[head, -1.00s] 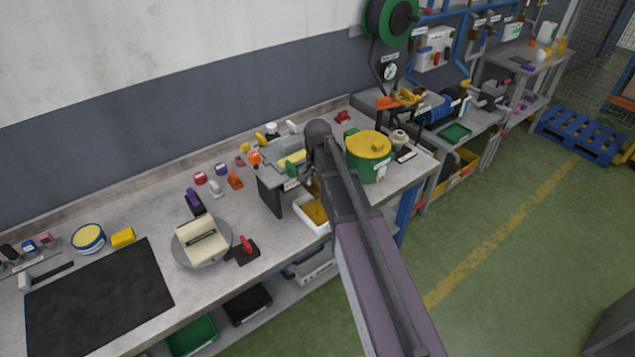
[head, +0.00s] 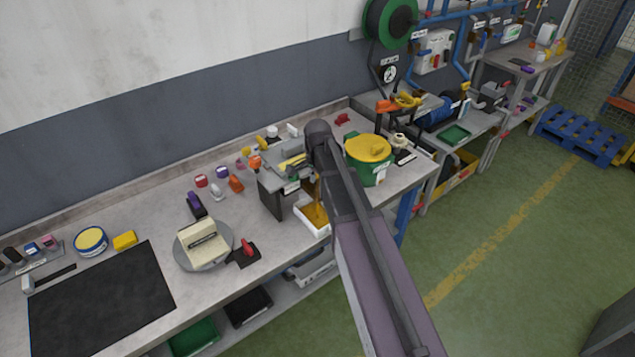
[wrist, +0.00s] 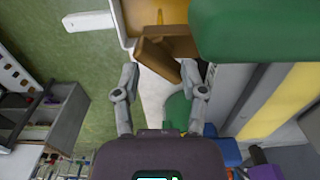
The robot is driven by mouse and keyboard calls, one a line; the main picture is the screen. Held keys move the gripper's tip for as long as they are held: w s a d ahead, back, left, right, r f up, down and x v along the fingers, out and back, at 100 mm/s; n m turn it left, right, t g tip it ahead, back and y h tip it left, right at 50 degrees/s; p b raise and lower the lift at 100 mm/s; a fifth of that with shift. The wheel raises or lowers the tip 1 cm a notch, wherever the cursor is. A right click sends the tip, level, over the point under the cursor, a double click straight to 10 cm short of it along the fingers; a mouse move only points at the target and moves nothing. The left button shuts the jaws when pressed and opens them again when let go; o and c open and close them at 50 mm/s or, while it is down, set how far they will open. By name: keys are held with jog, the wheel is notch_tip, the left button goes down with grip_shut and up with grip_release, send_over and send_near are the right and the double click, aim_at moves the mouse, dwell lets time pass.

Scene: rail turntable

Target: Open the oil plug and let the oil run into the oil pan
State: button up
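The white oil pan (head: 311,232) stands at the bench's front edge, with amber-brown oil (head: 317,213) in it. An amber streak shows above it, under the grey housing (head: 284,196), so oil seems to be running down. The wrist view shows the pan's pale rim (wrist: 121,22) at the top and a brown, slanted shape (wrist: 158,60) beyond my fingers, probably oil. My gripper (wrist: 160,75) has its two fingers apart, with nothing clearly held between them. In the head view my arm hides the gripper. I cannot make out the plug.
A green pot with a yellow lid (head: 369,148) stands right of my arm. A round turntable (head: 181,262) carries a cream block (head: 204,243); a small red-handled device (head: 246,250) is beside it. A black mat (head: 100,295) lies at left. Several small coloured items line the bench behind.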

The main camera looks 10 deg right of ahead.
jog(key=shift+r+p, duration=5.85)
jog(key=shift+r, duration=0.35)
jog(key=s+f+n+b, duration=1.3)
jog(key=s+f+b, duration=0.2)
jog(key=s, duration=0.4)
jog(key=shift+d+f+b, duration=0.2)
jog(key=shift+f+b, duration=0.15)
notch_tip(320, 180, up, 16)
jog(key=f+m+p, duration=0.1)
jog(key=m+p, duration=0.3)
jog(key=p, duration=1.2)
send_over(318, 185)
jog(key=shift+w+r, duration=0.1)
jog(key=shift+r, duration=0.15)
jog(key=shift+f+b, duration=0.2)
jog(key=shift+b, duration=0.2)
notch_tip(318, 185, down, 14)
jog(key=b, duration=1.3)
jog(key=shift+r, duration=0.25)
